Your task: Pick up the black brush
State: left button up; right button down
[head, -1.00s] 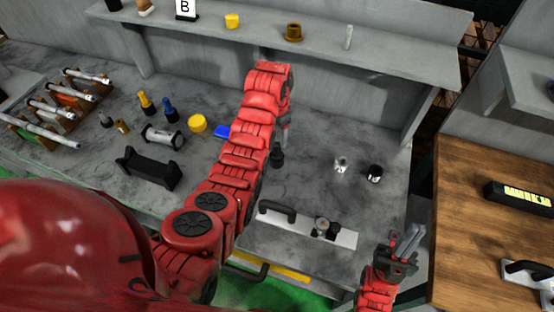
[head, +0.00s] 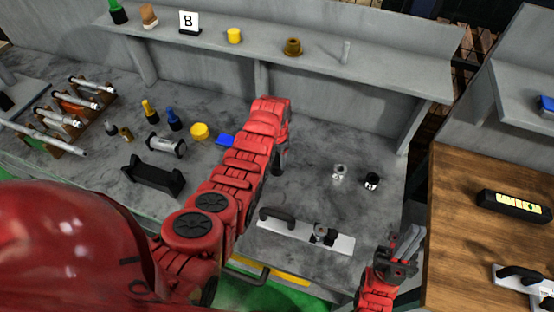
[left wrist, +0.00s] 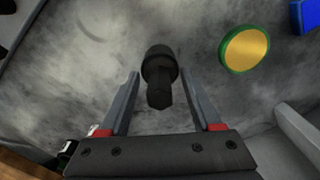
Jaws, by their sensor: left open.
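The black brush (left wrist: 160,66) stands on the grey bench top in the left wrist view, with a round dark end and a narrower part toward me. My left gripper (left wrist: 160,88) is open, with one finger on each side of the brush and a gap on both sides. In the head view my left gripper (head: 280,162) points down at the bench, and my arm hides most or all of the brush. My right gripper (head: 406,244) is at the lower right, away from the brush; whether it is open is unclear.
A yellow round piece (head: 199,131) and a blue block (head: 225,140) lie left of my left arm. Two small metal parts (head: 339,174) (head: 371,181) stand to the right. A metal plate with a handle (head: 315,235) lies in front. A shelf (head: 330,58) runs behind.

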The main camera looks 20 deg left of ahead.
pick_arm(q)
jog(key=shift+c, duration=0.2)
grip_shut()
dwell(0.3)
